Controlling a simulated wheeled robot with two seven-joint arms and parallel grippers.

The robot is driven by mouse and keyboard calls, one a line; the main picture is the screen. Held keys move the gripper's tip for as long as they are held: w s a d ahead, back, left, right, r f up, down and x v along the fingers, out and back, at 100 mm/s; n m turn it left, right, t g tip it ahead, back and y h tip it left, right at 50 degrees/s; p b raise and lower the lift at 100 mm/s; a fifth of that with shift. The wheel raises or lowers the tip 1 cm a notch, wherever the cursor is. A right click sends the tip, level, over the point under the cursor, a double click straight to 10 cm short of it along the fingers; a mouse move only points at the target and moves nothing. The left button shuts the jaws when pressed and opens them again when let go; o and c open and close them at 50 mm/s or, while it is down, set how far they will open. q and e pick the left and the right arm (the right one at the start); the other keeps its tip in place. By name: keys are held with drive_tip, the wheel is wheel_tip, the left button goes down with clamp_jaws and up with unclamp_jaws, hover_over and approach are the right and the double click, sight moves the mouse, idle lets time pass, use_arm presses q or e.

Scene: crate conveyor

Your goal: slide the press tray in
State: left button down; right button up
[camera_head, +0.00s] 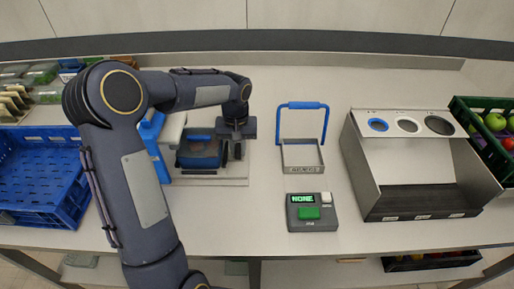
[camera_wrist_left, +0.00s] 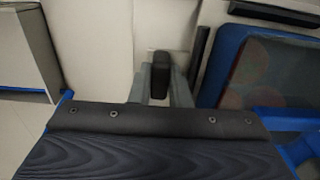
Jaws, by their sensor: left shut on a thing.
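The press stands left of centre in the head view, with a blue upright frame (camera_head: 155,147) and a pale body. The press tray (camera_head: 200,160), blue-rimmed with a dark see-through top, sits just right of the frame, over a pale base plate. In the left wrist view the blue-rimmed tray (camera_wrist_left: 265,75) is at the right, with faint round shapes under its dark panel. My left gripper (camera_head: 237,152) is at the tray's right side, pointing down. Its fingers (camera_wrist_left: 162,82) are closed around a dark upright piece, seemingly the tray's handle. The exact contact is partly hidden. My right gripper is out of view.
A blue crate (camera_head: 75,190) is at the left. A blue-handled frame (camera_head: 303,107) and a small device reading "NONE" (camera_head: 311,213) stand right of my gripper. A grey bin with three round holes (camera_head: 400,213) and a green produce crate (camera_head: 460,112) are at the right.

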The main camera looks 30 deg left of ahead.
sight(215, 140)
use_arm(q)
drive_tip(key=s+a, duration=0.1)
drive_tip(key=a, duration=0.3)
drive_tip(key=s+a, duration=0.1)
drive_tip(key=a, duration=0.1)
drive_tip(key=shift+s, duration=0.35)
drive_tip(key=shift+d, duration=0.1)
drive_tip(key=c, duration=1.4)
unclamp_jaws()
drive_tip(key=shift+o, duration=0.2)
wheel_tip(215, 140, up, 8)
drive_tip(key=shift+f, duration=0.1)
drive_tip(key=shift+c, duration=0.5)
